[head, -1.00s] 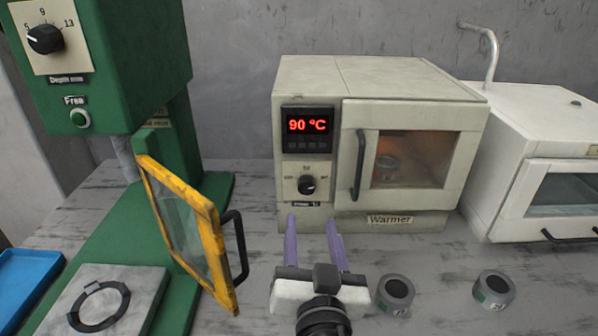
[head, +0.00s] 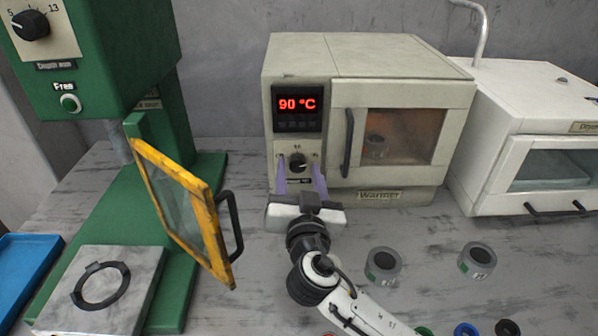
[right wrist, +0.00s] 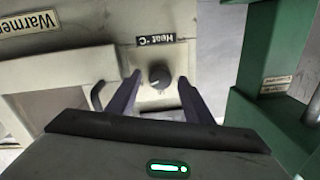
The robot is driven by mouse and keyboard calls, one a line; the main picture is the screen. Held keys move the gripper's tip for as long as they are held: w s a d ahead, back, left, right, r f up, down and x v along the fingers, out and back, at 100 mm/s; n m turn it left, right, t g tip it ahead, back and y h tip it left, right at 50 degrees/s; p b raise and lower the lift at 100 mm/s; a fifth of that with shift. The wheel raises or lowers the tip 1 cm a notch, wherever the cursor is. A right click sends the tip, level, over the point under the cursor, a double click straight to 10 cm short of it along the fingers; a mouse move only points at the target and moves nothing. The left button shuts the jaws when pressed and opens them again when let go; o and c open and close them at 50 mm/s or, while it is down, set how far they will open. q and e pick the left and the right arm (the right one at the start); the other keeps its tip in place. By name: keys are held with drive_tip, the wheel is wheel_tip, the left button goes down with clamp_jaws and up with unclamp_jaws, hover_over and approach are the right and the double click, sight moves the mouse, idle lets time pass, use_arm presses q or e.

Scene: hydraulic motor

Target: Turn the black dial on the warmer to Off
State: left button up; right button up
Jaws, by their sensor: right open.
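The warmer (head: 385,70) is a beige box with a lit red display (head: 297,104) reading 90 °C. Its black dial (head: 298,163) sits on a pale plate below the display, and it also shows in the right wrist view (right wrist: 159,75). My right gripper (head: 300,170) is open, with one purple finger on each side of the dial. In the right wrist view the dial lies between and a little beyond the fingertips (right wrist: 158,80); I cannot tell whether they touch the panel. The dial's pointer is too small to read surely. My left gripper is not in view.
The warmer's closed door has a black handle (head: 348,143) right of the dial. A green press (head: 110,220) with an open yellow-framed guard (head: 185,215) stands left. A white dryer (head: 535,130) stands right. Grey rings (head: 382,265) lie on the table in front.

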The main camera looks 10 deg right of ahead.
drive_tip(key=c, duration=1)
drive_tip(key=shift+c, duration=0.2)
